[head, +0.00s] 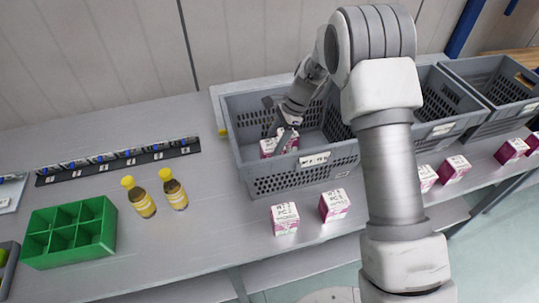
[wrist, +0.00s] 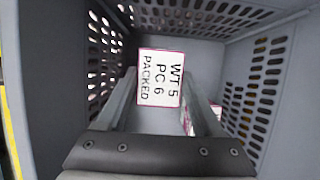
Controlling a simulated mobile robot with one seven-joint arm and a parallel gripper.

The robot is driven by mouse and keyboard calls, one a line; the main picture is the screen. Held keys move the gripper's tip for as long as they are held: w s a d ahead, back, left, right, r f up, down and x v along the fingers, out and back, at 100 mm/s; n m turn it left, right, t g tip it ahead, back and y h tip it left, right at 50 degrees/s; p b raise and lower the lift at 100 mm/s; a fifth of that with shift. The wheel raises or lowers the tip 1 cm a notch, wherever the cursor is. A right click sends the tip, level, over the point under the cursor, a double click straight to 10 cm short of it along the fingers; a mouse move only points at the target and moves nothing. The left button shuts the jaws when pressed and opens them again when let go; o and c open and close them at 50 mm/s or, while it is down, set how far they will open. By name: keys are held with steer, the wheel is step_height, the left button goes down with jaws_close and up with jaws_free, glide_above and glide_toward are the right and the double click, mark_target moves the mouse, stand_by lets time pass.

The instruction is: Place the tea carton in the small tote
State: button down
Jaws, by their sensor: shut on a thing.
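My gripper (head: 286,132) reaches down inside the leftmost grey tote (head: 304,178), which has a white label on its front wall. In the wrist view my gripper is shut on a white tea carton (wrist: 160,80) with pink edges; its face reads WT 5, PC 6, PACKED. A second pink-and-white carton (wrist: 212,122) partly shows beyond the right finger. In the head view, pink-and-white carton faces (head: 268,148) show around my fingers in the tote; which one is held is hard to tell. Whether the held carton touches the tote floor is unclear.
More grey totes (head: 448,125) stand to the right, partly behind my arm. Several similar cartons (head: 285,218) stand on the table in front of the totes. Two yellow-capped bottles (head: 173,190), a green divided box (head: 72,235) and a black strip (head: 120,162) are at left.

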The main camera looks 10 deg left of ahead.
steer(key=shift+s+a+f, duration=0.75)
steer(key=shift+s+a, duration=0.05)
steer(key=shift+f+p, duration=0.5)
steer(key=shift+f, duration=1.45)
steer(key=shift+f, duration=0.15)
steer(key=shift+c, duration=0.2)
jaws_free()
